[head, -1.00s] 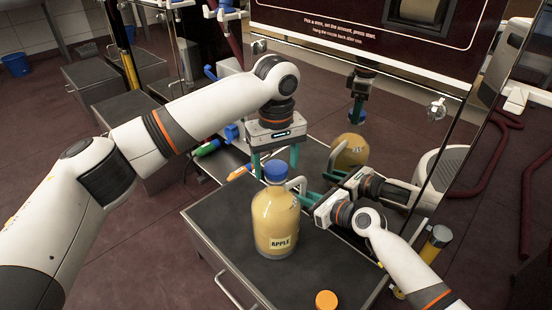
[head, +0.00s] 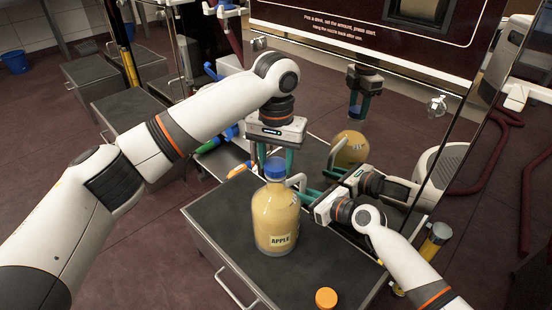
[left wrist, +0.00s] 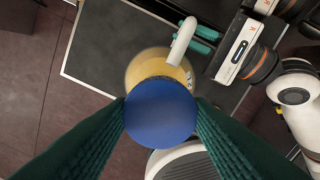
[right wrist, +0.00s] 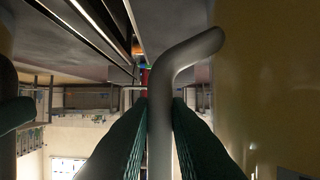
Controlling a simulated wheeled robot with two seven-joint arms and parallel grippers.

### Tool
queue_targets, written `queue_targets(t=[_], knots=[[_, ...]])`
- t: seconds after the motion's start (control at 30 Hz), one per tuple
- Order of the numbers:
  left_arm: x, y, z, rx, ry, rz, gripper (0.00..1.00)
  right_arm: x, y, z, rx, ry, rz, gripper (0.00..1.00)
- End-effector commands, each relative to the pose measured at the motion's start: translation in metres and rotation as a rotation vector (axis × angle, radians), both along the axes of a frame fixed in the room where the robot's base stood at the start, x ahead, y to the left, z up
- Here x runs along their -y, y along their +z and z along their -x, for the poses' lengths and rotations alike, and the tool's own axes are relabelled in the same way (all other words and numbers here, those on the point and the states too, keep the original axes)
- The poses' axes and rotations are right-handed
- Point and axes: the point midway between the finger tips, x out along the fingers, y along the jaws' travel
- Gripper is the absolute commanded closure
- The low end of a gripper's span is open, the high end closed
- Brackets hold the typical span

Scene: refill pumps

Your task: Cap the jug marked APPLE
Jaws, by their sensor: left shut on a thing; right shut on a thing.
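The jug marked APPLE (head: 262,215) stands upright on the dark cart top, filled with yellow liquid. A blue cap (head: 275,168) sits at its mouth; how tightly it is seated cannot be told. My left gripper (head: 275,160) comes from above, shut on the blue cap, one finger on each side; the left wrist view shows the cap (left wrist: 160,114) between the green fingers, over the jug (left wrist: 150,62). My right gripper (head: 305,190) is shut on the jug's pale handle (right wrist: 165,90) at the jug's right side, as the right wrist view shows.
An orange cap (head: 326,298) lies at the cart top's (head: 225,225) front right. The dark red dispenser (head: 370,30) stands behind, with a mirror-like front showing reflections of the jug and gripper. The cart top left of the jug is clear.

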Motion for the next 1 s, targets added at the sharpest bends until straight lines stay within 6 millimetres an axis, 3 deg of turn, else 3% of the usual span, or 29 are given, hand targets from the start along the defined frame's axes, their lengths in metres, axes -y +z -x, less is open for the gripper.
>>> queue_targets(t=[0.8,0.9,1.0], knots=[[-0.0003,-0.0007,-0.0003,0.000,-1.630,0.000,0.83,0.0006,0.0000,-0.0003,0.000,-0.001,0.000,1.00],[-0.0003,-0.0008,-0.0003,0.000,-1.728,0.000,0.83,0.0006,0.0001,-0.0003,0.000,-0.001,0.000,1.00],[-0.0003,-0.0008,-0.0003,0.000,-1.721,0.000,0.83,0.0006,0.0001,-0.0003,0.000,-0.001,0.000,1.00]])
